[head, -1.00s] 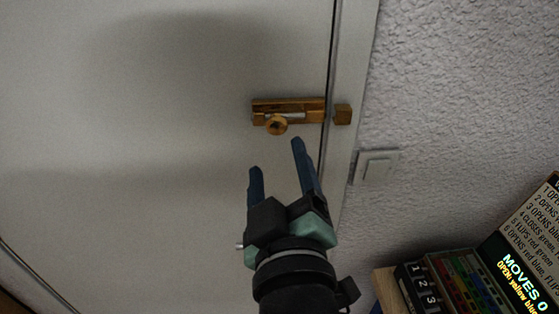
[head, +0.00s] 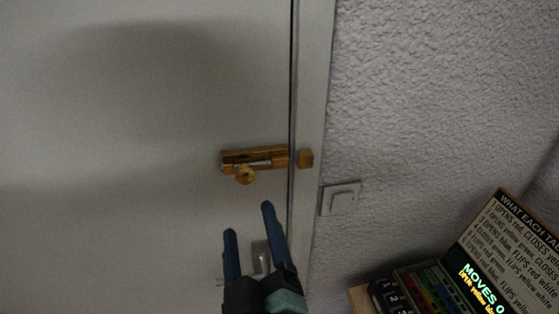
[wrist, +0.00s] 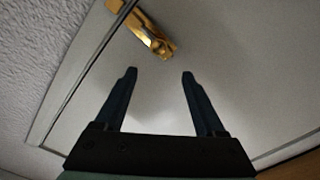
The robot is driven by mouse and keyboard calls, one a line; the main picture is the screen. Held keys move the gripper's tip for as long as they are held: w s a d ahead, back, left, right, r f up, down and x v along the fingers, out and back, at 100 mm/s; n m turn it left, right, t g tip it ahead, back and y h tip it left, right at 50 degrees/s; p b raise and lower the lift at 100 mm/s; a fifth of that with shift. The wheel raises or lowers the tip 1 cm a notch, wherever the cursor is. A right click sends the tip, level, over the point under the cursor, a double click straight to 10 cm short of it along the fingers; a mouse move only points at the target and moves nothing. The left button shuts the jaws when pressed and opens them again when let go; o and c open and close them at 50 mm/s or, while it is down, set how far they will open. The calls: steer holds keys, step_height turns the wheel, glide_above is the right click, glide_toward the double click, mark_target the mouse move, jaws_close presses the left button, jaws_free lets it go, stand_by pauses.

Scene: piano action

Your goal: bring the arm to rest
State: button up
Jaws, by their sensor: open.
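My gripper (head: 249,222) is open and empty in front of the white door, below the brass bolt in the head view. Its two dark blue fingers stand apart and touch nothing that I can see. The wrist view also shows the open fingers (wrist: 157,76), with the brass bolt beyond them at the top. The brass bolt (head: 254,158) with its round knob (head: 245,175) is mounted on the door near its edge. A brass keeper block (head: 305,158) sits on the frame to its right, with a gap between.
The white door (head: 120,120) fills the left. A light switch (head: 341,198) is on the rough wall (head: 440,90) right of the frame. A grey door handle (head: 262,256) shows partly behind my fingers. At lower right are a shelf with numbered buttons (head: 386,296) and a text panel (head: 510,235).

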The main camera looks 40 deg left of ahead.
steer(key=w+d+r+m+t+h, duration=0.35)
steer(key=d+r+t, duration=0.2)
steer(key=r, duration=0.35)
steer(key=w+d+r+m+t+h, duration=0.2)
steer(key=w+d+r+m+t, duration=0.25)
steer(key=d+r, duration=0.4)
steer(key=s+d+r+m+t+h, duration=0.2)
steer(key=d+r+m+t+h, duration=0.1)
steer(key=r, duration=0.4)
steer(key=s+d+r+m+t+h, duration=0.2)
steer(key=d+r+m+h, duration=0.3)
steer(key=r, duration=0.3)
steer(key=shift+d+m+t+b, duration=0.25)
steer(key=shift+m+t+b, duration=0.2)
steer(key=shift+m, duration=0.35)
steer(key=shift+c, duration=0.2)
